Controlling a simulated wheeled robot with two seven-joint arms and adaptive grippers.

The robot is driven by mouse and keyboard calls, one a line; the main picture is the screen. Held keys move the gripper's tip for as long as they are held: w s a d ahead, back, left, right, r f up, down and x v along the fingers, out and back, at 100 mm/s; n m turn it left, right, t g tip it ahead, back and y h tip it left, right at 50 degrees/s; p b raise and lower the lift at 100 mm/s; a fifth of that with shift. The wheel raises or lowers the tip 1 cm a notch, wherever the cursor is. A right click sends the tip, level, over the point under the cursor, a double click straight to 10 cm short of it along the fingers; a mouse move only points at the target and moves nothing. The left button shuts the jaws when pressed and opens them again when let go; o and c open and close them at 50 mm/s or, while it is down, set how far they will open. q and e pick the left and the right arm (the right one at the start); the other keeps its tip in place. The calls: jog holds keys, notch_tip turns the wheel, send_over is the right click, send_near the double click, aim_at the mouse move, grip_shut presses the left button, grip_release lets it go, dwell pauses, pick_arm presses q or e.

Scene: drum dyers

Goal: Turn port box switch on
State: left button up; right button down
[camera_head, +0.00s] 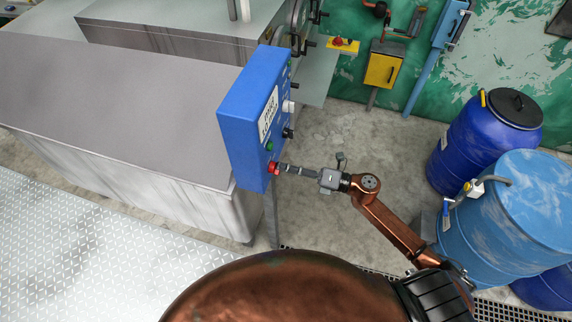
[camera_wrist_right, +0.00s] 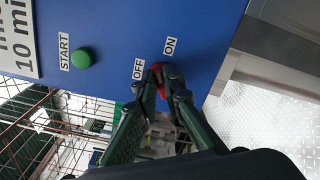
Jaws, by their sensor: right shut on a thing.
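The port box is a blue box (camera_head: 247,110) on a post, left of centre in the head view. Its blue face (camera_wrist_right: 115,45) also fills the upper part of the right wrist view. A red switch (camera_head: 274,169) sits low on that face. In the right wrist view the red switch (camera_wrist_right: 158,72) lies between the OFF and ON labels, partly hidden by the fingers. My right gripper (camera_head: 281,169) is shut on the red switch; its fingertips (camera_wrist_right: 164,80) touch it from both sides. My left gripper is not in view.
A green START button (camera_wrist_right: 82,58) is on the same face, beside the switch. A large grey tank (camera_head: 110,90) stands left of the box. Blue barrels (camera_head: 480,140) stand at the right. A yellow box (camera_head: 382,70) is on the green wall behind.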

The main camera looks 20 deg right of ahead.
jog(key=shift+f+m+p, duration=0.15)
jog(key=shift+m+p, duration=0.65)
jog(key=shift+m, duration=0.65)
jog(key=shift+f+m+p, duration=0.1)
jog(key=shift+m+p, duration=0.65)
jog(key=shift+m, duration=0.7)
jog(key=c, duration=2.1)
grip_release()
jog(key=shift+o, duration=0.3)
jog(key=shift+d, duration=0.15)
